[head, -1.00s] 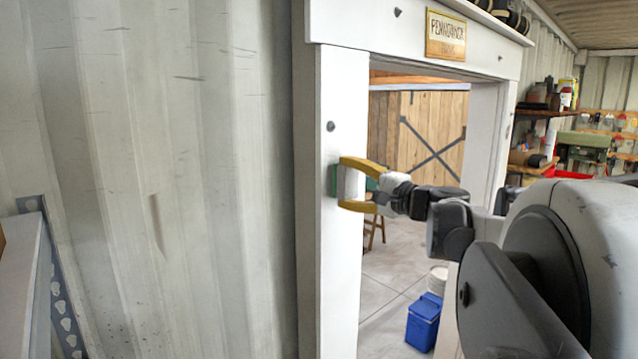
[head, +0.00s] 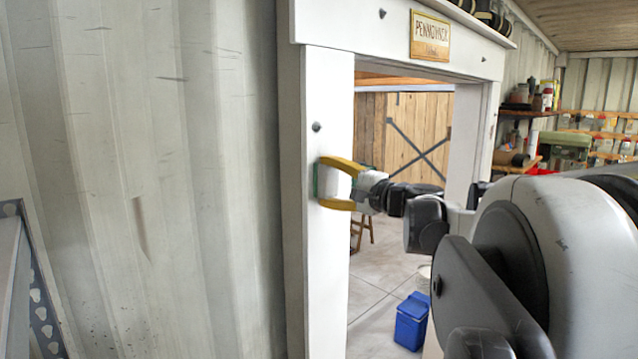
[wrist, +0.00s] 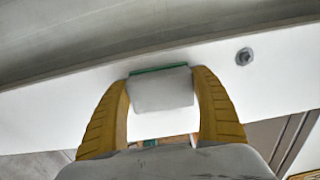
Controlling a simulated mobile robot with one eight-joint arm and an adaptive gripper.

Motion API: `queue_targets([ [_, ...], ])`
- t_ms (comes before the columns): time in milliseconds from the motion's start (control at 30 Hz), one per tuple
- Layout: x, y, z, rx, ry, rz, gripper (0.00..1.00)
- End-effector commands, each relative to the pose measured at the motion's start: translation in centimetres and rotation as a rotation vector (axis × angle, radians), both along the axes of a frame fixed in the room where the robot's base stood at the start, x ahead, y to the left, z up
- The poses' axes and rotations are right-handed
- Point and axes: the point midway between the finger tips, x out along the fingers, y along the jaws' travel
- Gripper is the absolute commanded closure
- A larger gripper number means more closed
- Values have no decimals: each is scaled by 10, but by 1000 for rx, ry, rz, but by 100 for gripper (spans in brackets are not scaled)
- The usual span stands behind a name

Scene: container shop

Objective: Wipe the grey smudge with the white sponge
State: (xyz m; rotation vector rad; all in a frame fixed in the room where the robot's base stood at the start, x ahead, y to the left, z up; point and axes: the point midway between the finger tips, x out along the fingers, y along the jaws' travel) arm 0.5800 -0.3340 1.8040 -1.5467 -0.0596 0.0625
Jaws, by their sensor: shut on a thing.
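My gripper (head: 334,184) has yellow fingers and is shut on the white sponge (wrist: 160,89). The sponge has a green layer on its far side. In the wrist view that green side is against, or very close to, the white door-frame post (wrist: 60,110). In the head view the sponge is at the face of the white post (head: 325,250), below a dark bolt head. I see no grey smudge on the bare parts of the post. Whatever is behind the sponge is hidden.
A corrugated metal wall (head: 140,180) stands left of the post. The doorway to its right is open, with a blue cooler (head: 412,320) on the floor beyond. A sign (head: 431,36) hangs on the lintel. Shelves (head: 525,112) with goods stand at the right.

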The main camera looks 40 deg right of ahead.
Motion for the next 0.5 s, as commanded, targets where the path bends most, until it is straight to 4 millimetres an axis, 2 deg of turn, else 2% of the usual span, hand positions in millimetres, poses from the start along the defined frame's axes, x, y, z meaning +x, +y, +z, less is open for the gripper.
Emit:
queue_targets([
  [267,1,-5,0,0,0,0,50],
  [500,1,-28,-1,0,0,-1,50],
])
